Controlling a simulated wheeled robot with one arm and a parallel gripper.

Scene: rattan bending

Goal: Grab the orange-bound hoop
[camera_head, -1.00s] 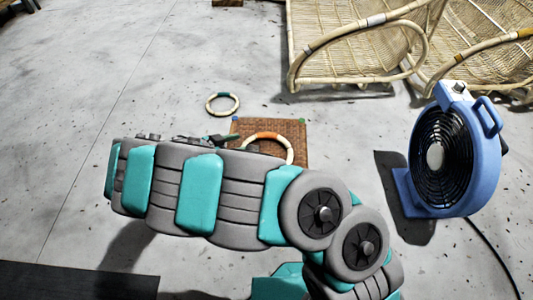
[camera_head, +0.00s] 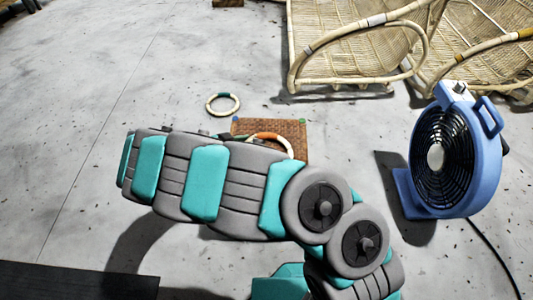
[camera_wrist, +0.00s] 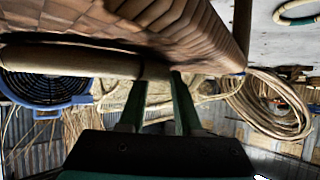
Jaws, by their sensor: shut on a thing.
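The orange-bound hoop (camera_head: 269,136) is a pale ring with an orange wrap, at the brown woven mat (camera_head: 288,126). My arm hides its near part in the head view. In the wrist view the hoop (camera_wrist: 75,60) crosses the upper left as a pale rod, close to the woven mat (camera_wrist: 205,30). My gripper (camera_wrist: 160,80) has its two dark green fingers at the rod's right-hand visible part, shut on the hoop. I cannot tell whether the hoop touches the mat.
A second pale hoop with a teal binding (camera_head: 223,104) lies on the floor left of the mat. A blue fan (camera_head: 453,155) stands at the right with a cable. Rattan chair frames (camera_head: 355,45) stand at the back right.

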